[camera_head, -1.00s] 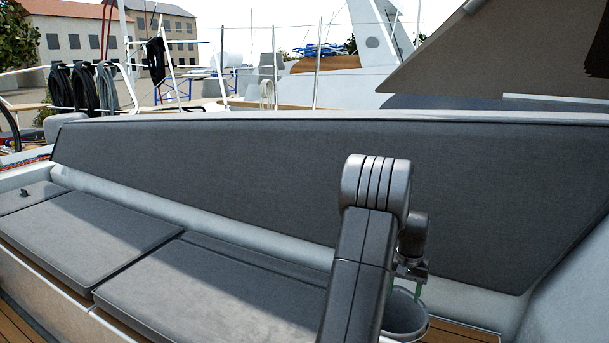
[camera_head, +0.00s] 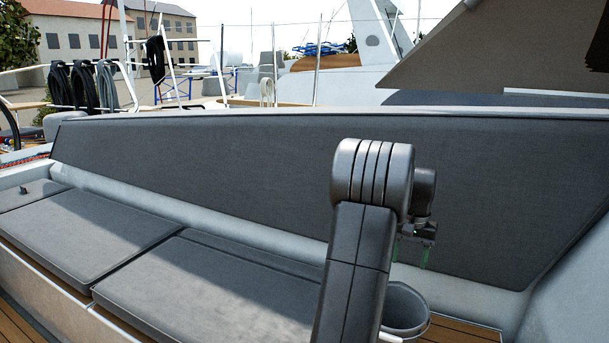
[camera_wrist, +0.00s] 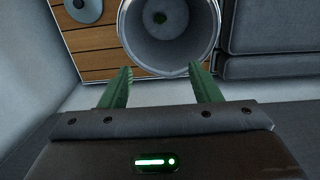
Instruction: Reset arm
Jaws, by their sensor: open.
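My gripper (camera_wrist: 160,88) is open, its two green fingers apart with nothing between them in the wrist view. In the head view my gripper (camera_head: 412,253) hangs behind my raised arm, its green fingers pointing down above the grey bucket (camera_head: 404,312). In the wrist view the round grey bucket (camera_wrist: 168,66) lies beyond the fingertips. My arm hides part of the bucket in the head view.
Grey seat cushions (camera_head: 90,232) line the bench at the left. A long grey backrest (camera_head: 220,170) runs behind my arm. In the wrist view a grey disc (camera_wrist: 84,8) lies on the wooden slats (camera_wrist: 92,40) beside the bucket. The air above the cushions is clear.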

